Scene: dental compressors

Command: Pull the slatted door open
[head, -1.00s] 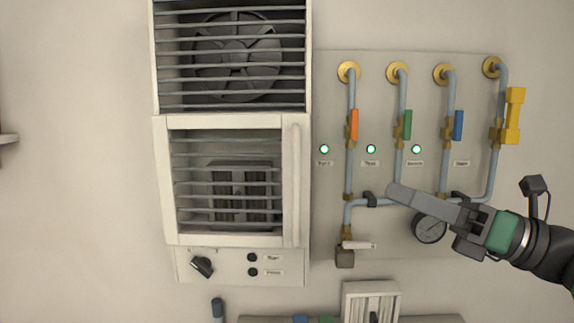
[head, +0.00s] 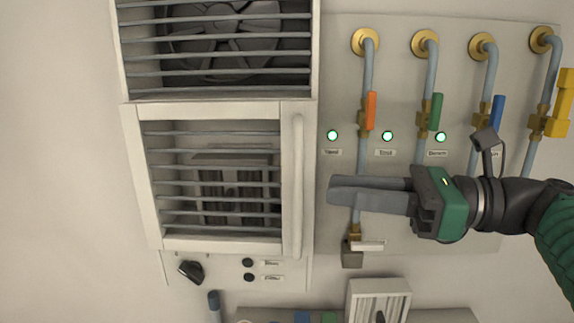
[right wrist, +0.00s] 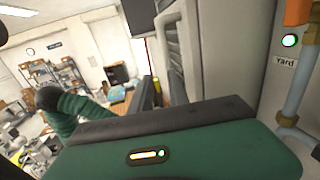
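The slatted door (head: 134,180) is a pale frame with horizontal slats across a dark opening, on the wall unit at the left of the head view. It looks closed. Its long vertical handle (head: 297,185) runs along its right side. My right gripper (head: 332,190) comes in from the right, its fingers pointing left, tips a little right of the handle and apart from it in the picture. The fingers overlap in this view, so their gap is unclear. My left gripper is not in view.
Right of the door, a panel carries pipes with orange (head: 371,110), green (head: 437,112) and blue (head: 498,112) valve levers. A fan grille (head: 218,93) sits above the door. A black knob (head: 190,272) is below it. The wall to the left is bare.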

